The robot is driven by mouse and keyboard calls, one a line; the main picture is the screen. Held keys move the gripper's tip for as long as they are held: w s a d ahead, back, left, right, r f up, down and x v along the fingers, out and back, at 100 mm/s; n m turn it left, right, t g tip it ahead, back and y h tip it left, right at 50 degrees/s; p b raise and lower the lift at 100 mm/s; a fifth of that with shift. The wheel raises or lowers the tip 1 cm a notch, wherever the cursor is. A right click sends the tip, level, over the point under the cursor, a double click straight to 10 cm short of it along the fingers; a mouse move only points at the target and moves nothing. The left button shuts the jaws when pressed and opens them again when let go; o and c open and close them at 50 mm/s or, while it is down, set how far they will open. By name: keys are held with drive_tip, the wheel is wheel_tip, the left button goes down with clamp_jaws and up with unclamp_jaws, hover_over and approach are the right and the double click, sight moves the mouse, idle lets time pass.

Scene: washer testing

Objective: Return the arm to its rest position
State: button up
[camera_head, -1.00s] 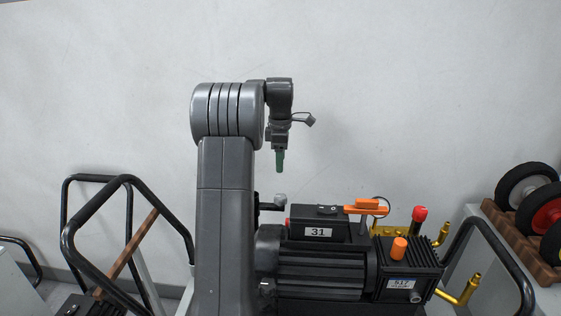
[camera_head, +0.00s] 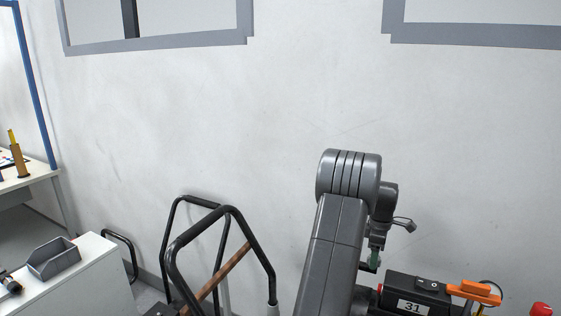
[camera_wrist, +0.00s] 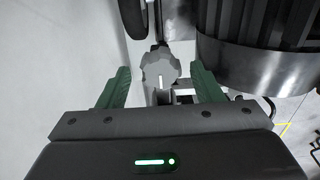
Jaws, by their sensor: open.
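My grey arm rises at the lower right of the head view and bends over at the top. A grey lobed knob (camera_wrist: 158,70) shows in the gap between the fingers. I cannot tell whether the fingers touch it. Nothing appears to be held.
An orange lever (camera_head: 473,291) is on the machine, with a red cap (camera_head: 541,309) at the right edge. A black tubular frame (camera_head: 168,255) stands left of my arm. A white bench (camera_head: 85,285) with a grey bin (camera_head: 53,258) is at far left. The wall behind is bare below its windows.

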drive_tip(key=shift+f, duration=0.35)
drive_tip(key=shift+r, duration=0.1)
wheel_tip(320, 180, up, 14)
drive_tip(key=b, duration=0.1)
wheel_tip(320, 180, down, 14)
drive_tip(key=shift+f+p, duration=0.1)
drive_tip(key=shift+p, duration=0.45)
drive_tip(key=m, duration=0.4)
drive_tip(key=shift+m, duration=0.3)
drive_tip(key=m, duration=1)
drive_tip(key=shift+m, duration=2.9)
